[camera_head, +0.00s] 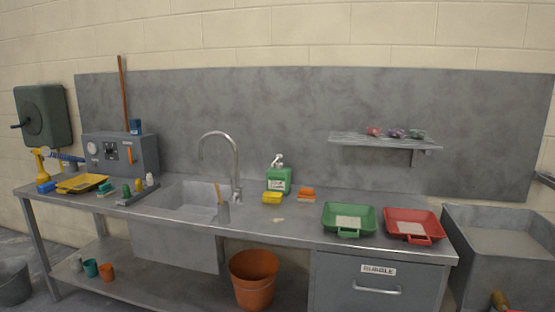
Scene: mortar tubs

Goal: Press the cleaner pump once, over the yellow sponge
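The green cleaner bottle (278,181) stands upright on the grey counter, to the right of the sink. Its pale pump head (278,160) is on top, and a light label is on its front. The yellow sponge (272,198) lies on the counter just in front of the bottle, slightly to its left. It is not clear at this size whether the pump's spout reaches over the sponge. Neither my left nor my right gripper shows in the head view.
An orange block (306,191) lies right of the sponge. A sink (188,204) with a tall faucet (237,165) is left. Green (349,232) and red (414,238) trays sit at right, below a wall shelf (378,139). Counter space before the sponge holds only a small pale piece (277,220).

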